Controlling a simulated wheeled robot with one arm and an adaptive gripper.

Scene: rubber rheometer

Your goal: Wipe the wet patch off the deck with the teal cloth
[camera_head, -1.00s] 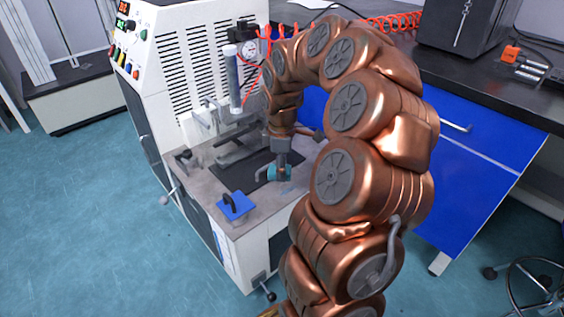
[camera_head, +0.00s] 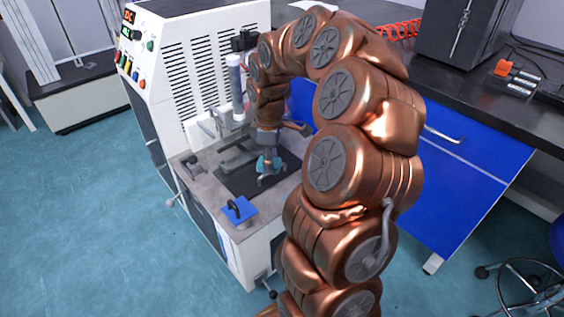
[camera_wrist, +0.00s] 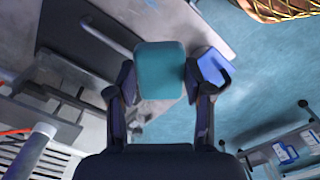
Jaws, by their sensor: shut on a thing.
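The teal cloth (camera_wrist: 160,70) is a folded pad between the two fingers of my gripper (camera_wrist: 160,92) in the wrist view. My gripper is shut on it. In the head view the teal cloth (camera_head: 268,165) is at the lower end of my gripper (camera_head: 267,154), over the dark mat on the grey deck (camera_head: 208,187). I cannot tell whether the cloth touches the surface. The wet patch cannot be made out clearly; my arm and the cloth cover part of the deck.
A blue block with a black handle (camera_head: 239,211) sits at the deck's front corner. A clear upright cylinder (camera_head: 236,88) and metal fixtures stand behind the dark mat (camera_head: 235,181). The white machine cabinet (camera_head: 190,70) rises at the back. A blue-fronted bench (camera_head: 450,190) is at right.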

